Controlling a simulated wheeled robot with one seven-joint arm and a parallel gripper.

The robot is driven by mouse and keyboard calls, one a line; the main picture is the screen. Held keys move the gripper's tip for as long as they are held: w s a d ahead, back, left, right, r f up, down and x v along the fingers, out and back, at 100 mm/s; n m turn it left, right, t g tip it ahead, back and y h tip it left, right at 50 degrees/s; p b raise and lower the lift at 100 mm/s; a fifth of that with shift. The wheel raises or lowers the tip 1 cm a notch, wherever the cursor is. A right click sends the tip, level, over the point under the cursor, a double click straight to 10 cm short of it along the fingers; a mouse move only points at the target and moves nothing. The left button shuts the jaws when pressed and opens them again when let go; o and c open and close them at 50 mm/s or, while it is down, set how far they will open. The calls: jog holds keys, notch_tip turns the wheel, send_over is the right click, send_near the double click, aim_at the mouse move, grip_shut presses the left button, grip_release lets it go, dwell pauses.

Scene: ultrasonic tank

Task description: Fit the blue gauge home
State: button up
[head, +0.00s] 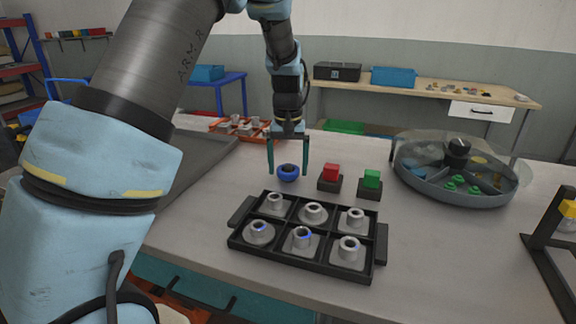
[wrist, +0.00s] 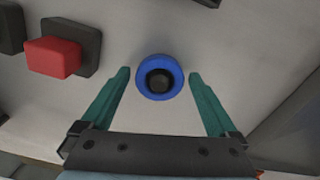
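The blue gauge (head: 288,174) is a blue ring with a dark centre. It appears to rest on the grey tabletop behind the black tray, and in the wrist view it shows from above (wrist: 149,91). My gripper (head: 288,171) points down with its two teal fingers open, one on each side of the gauge. In the wrist view a gap shows between each finger and the ring. The black tray (head: 238,240) has compartments holding several grey flanged fittings with round openings. The front-left fitting (head: 258,236) and front-middle fitting (head: 300,246) show blue in their openings.
A red block (head: 330,171) and a green block (head: 371,178) on dark bases stand right of the gauge. A round, clear-covered container (head: 455,194) with green pieces is at the right. A black stand (head: 545,245) with a yellow part is at the right edge.

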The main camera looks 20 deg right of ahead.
jog(key=shift+o, duration=0.2)
notch_tip(320, 180, up, 11)
jog(key=b, duration=0.2)
dwell(0.4)
jog(key=shift+f, duration=0.15)
